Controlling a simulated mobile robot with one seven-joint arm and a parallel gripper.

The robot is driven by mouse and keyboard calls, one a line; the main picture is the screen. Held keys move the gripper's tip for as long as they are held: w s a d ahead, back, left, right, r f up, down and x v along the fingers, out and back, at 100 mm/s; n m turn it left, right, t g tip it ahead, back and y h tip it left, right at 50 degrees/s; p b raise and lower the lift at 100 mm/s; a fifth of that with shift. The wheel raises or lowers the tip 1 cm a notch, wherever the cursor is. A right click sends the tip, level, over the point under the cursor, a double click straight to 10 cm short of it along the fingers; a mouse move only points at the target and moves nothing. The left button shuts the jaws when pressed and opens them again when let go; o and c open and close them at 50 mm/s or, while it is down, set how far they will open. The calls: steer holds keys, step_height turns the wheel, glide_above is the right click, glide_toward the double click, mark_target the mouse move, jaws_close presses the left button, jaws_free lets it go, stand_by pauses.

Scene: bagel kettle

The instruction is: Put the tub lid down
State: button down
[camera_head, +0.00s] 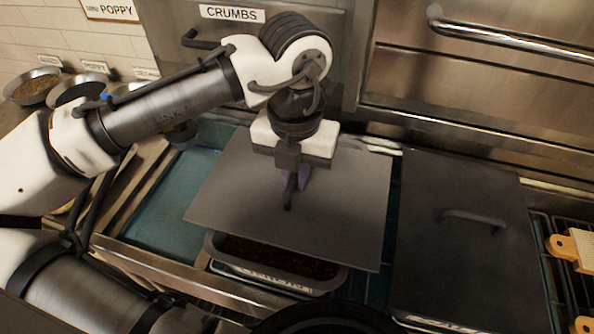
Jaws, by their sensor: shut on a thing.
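The tub lid (340,210) is a flat grey metal sheet with a dark handle near its middle. My gripper (290,185) is shut on that handle from above. The lid hangs tilted over an open rectangular metal tub (262,287) with dark contents, covering the tub's back part in view. The tub's front edge and a label on its front show below the lid. The gripper hides part of the handle.
A second, dark lid (455,240) with its own handle lies on the right. A teal surface (165,215) is bare on the left. Several round bowls (35,86) stand at the far left. Wooden-handled items (565,247) lie on a rack at the right edge.

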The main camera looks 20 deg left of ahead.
steer(key=c, duration=1.5)
jaws_free()
steer(key=shift+f, duration=0.1)
step_height(320, 180, up, 12)
steer(key=shift+r+b, duration=0.2)
steer(key=shift+b, duration=0.25)
